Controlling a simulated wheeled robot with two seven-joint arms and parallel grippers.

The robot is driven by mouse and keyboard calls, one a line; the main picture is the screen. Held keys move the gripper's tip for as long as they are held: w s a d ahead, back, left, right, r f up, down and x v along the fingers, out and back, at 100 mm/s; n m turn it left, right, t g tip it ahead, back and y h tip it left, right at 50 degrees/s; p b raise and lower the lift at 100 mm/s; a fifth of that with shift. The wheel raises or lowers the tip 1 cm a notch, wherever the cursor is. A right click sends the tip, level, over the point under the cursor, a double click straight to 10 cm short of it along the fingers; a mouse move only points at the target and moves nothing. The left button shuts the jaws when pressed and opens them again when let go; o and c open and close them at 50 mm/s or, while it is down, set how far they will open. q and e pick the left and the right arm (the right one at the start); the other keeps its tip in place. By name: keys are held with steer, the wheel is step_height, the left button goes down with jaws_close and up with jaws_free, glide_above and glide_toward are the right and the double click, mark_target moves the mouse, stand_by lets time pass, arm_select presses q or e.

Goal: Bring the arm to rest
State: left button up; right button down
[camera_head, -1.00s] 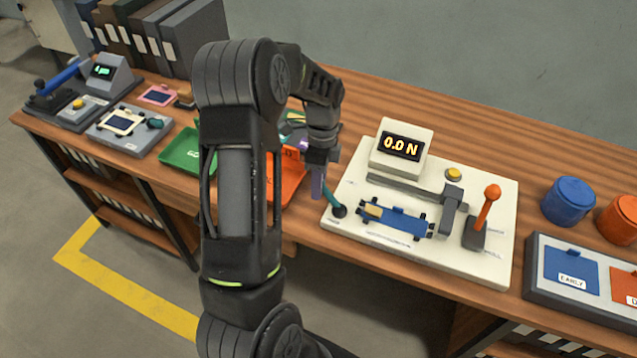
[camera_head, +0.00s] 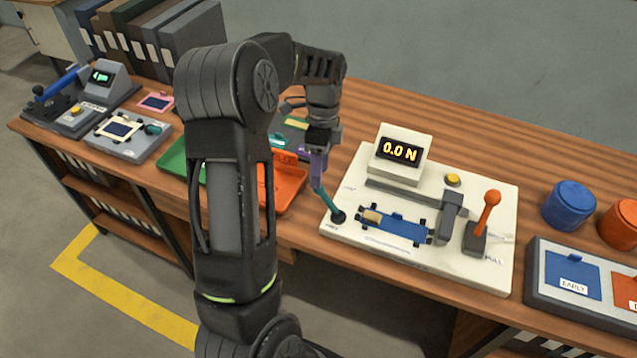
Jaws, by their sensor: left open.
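My left arm comes up from the bottom and bends over the wooden bench. My left gripper (camera_head: 318,168) points down at the left edge of the white tester board, above the right side of the orange tray (camera_head: 291,198). It is open, and I see nothing held in it. A teal lever with a dark knob (camera_head: 338,216) on the board stands close to the fingers; I cannot tell whether they touch. My right gripper is not in view.
The white board (camera_head: 480,270) carries a display reading 0.0 N (camera_head: 400,152), a blue roller carriage (camera_head: 405,230) and an orange-knobbed lever (camera_head: 490,205). Blue (camera_head: 569,205) and orange (camera_head: 622,218) pots stand right. A green tray (camera_head: 180,160) and grey devices (camera_head: 128,135) lie left.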

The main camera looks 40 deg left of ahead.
arm_select(q)
steer(key=shift+w+r, duration=0.1)
steer(key=shift+r, duration=0.65)
